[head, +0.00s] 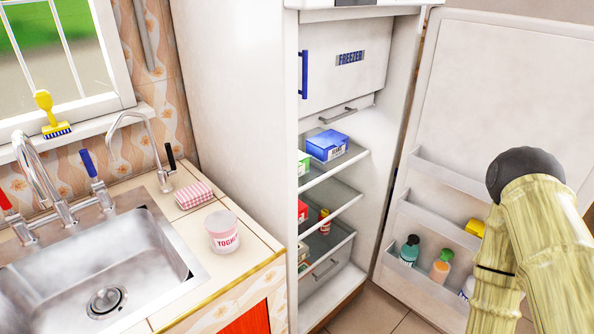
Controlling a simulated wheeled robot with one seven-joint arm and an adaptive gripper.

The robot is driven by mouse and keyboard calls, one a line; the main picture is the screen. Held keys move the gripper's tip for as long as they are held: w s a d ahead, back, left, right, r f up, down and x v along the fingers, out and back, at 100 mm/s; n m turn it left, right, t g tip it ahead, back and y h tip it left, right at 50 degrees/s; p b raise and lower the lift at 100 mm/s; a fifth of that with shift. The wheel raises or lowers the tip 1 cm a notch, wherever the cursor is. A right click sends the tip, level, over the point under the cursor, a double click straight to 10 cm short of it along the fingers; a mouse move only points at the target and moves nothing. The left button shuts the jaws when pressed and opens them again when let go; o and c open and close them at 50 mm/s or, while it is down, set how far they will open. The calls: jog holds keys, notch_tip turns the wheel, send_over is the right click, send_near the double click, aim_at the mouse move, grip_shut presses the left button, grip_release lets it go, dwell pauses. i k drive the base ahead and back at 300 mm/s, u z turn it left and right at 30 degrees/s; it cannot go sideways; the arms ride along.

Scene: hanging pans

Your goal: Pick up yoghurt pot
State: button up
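A bamboo-textured arm with a dark rounded joint, which looks like mine, rises at the far right in front of the fridge door, well away from the pot. My gripper itself does not show.
A pink striped sponge (194,195) lies just behind the pot. The steel sink (100,270) with taps is to the left. The fridge (240,100) stands right of the counter, its door (500,90) open.

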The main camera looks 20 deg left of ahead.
aim_at(222, 226)
jog(key=u, duration=0.35)
jog(key=k, duration=1.3)
jog(key=u, duration=0.95)
jog(key=i, duration=0.25)
jog(key=z, duration=0.05)
